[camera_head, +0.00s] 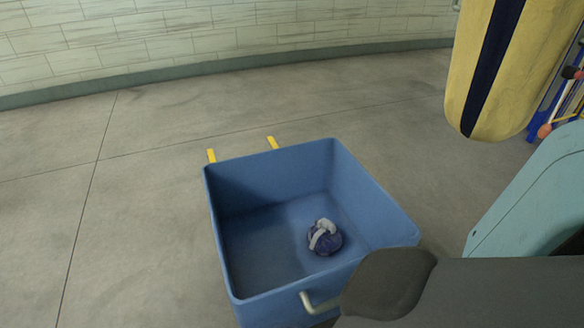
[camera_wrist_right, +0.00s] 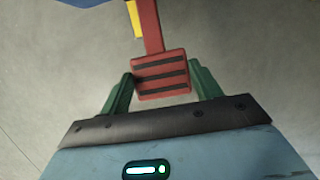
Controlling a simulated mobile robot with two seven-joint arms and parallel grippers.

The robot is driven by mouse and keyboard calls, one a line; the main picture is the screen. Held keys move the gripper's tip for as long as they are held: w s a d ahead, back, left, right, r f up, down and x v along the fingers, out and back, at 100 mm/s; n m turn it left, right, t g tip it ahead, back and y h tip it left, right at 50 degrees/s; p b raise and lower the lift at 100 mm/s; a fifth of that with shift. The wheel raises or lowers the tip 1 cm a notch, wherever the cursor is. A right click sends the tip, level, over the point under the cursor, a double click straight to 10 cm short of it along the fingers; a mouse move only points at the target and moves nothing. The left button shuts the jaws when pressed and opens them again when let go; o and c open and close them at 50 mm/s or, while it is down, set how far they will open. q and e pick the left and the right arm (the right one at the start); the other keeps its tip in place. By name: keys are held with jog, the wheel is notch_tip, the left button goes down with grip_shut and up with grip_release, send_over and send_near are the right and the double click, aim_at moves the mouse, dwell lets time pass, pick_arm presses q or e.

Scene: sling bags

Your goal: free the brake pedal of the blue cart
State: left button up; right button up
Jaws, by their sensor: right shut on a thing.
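The blue cart (camera_head: 385,214) stands on the floor in the head view, an open bin with a pale handle (camera_head: 318,304) on its near side. A blue bag with a light strap (camera_head: 324,238) lies inside on its bottom. In the right wrist view, the red brake pedal (camera_wrist_right: 160,72) with dark stripes sits between the green fingers of my right gripper (camera_wrist_right: 160,84). The gripper is shut on the pedal's sides. The pedal's red arm runs up towards a blue edge at the top. The pedal is not visible in the head view. My left gripper is not in view.
Two yellow strips (camera_head: 211,155) lie on the floor by the cart's far side. A yellow padded thing with a dark stripe (camera_head: 497,60) hangs at the upper right. A tiled wall (camera_head: 200,40) closes the back. The floor left of the cart is clear.

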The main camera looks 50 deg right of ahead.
jog(key=o, duration=1.4)
jog(key=shift+r, duration=0.1)
jog(key=p+v, duration=0.4)
jog(key=v, duration=0.2)
jog(key=shift+r, duration=0.35)
jog(key=shift+s+a+r, duration=0.1)
jog(key=shift+s+r, duration=0.1)
jog(key=shift+r, duration=0.3)
